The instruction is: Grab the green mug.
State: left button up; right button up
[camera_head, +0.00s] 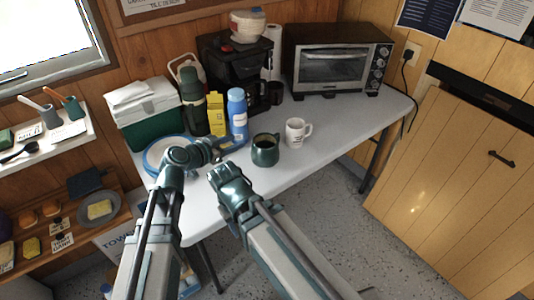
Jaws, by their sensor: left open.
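The green mug (265,151) stands upright on the white table (330,130), with its opening up and dark inside. A white mug (297,132) stands just to its right. My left gripper (222,149) is over the table to the left of the green mug, open and apart from it, with its fingers toward the mug. My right gripper (222,174) is near the table's front edge, lower left of the green mug; its fingers are not clear.
A blue bottle (237,114), yellow carton (217,115) and dark green flask (193,101) stand behind my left gripper. A blue-rimmed plate (153,158) lies left of it. A coffee maker (231,67) and toaster oven (336,62) stand at the back. The table's right part is clear.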

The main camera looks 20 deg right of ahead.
aim_at(257, 136)
pick_arm(q)
jog(key=b+x, duration=0.1)
jog(key=x, duration=0.4)
jog(key=shift+f, duration=0.15)
jog(key=shift+d, duration=0.1)
jog(key=b+x, duration=0.2)
jog(key=x, duration=0.3)
jog(key=shift+s+d+f+b, duration=0.1)
jog(key=shift+d+f+b, duration=0.05)
jog(key=shift+d+b, duration=0.15)
jog(key=shift+a, duration=0.1)
grip_shut()
jog(key=shift+s, duration=0.1)
dwell(0.8)
